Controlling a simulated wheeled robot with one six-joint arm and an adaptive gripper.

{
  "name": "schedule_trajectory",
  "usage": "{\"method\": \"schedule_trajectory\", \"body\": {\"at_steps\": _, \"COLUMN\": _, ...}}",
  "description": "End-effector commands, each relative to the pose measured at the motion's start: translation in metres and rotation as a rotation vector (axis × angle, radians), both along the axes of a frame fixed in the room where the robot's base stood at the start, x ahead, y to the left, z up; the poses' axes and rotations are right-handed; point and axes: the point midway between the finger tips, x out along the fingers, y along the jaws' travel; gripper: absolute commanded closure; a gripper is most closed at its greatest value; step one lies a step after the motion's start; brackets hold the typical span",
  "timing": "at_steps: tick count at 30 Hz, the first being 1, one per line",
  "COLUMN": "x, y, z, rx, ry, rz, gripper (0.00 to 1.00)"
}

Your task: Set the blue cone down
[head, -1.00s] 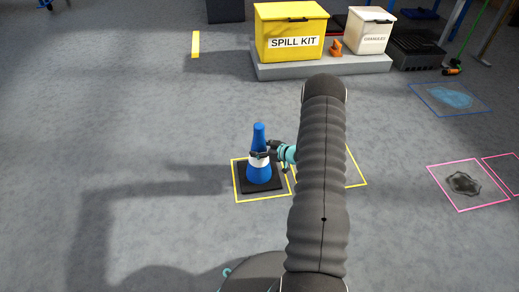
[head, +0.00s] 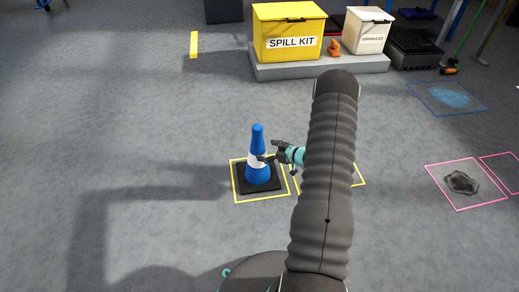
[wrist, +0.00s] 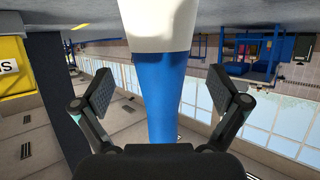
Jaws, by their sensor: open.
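The blue cone (head: 257,174) stands upright on its black square base inside a yellow outlined square (head: 235,199) on the floor. It has a white band around its middle. My gripper (head: 267,153) is just to the right of the cone, open and pointing toward it. In the wrist view the cone (wrist: 160,85) shows between the spread fingers of my gripper (wrist: 163,100), with a gap on both sides. My arm hides part of a second yellow outline to the right.
A yellow spill kit box (head: 289,22) and a white granules bin (head: 367,33) stand on a grey platform (head: 320,67) at the back. Pink outlines with a dark stain (head: 462,183) and a blue outline with a blue puddle (head: 450,95) lie to the right. The floor at left is clear.

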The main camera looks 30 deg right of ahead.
Motion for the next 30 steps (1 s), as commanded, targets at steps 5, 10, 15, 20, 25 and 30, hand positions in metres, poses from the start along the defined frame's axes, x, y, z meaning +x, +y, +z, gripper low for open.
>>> {"method": "schedule_trajectory", "body": {"at_steps": 5, "x": -0.030, "y": -0.017, "z": 0.015, "rx": 0.001, "ry": 0.002, "rz": -0.004, "gripper": 0.03}}
{"method": "schedule_trajectory", "body": {"at_steps": 10, "x": -0.049, "y": -0.028, "z": 0.024, "rx": 0.000, "ry": 0.000, "rz": -0.001, "gripper": 0.03}}
{"method": "schedule_trajectory", "body": {"at_steps": 15, "x": -0.058, "y": -0.032, "z": 0.029, "rx": -0.003, "ry": 0.000, "rz": -0.001, "gripper": 0.03}}
{"method": "schedule_trajectory", "body": {"at_steps": 20, "x": -0.045, "y": -0.037, "z": 0.052, "rx": -0.073, "ry": 0.016, "rz": -0.027, "gripper": 0.03}}
{"method": "schedule_trajectory", "body": {"at_steps": 25, "x": -0.018, "y": -0.042, "z": 0.105, "rx": -0.221, "ry": 0.058, "rz": -0.110, "gripper": 0.03}}
{"method": "schedule_trajectory", "body": {"at_steps": 30, "x": -0.004, "y": -0.041, "z": 0.168, "rx": -0.350, "ry": 0.103, "rz": -0.218, "gripper": 0.03}}
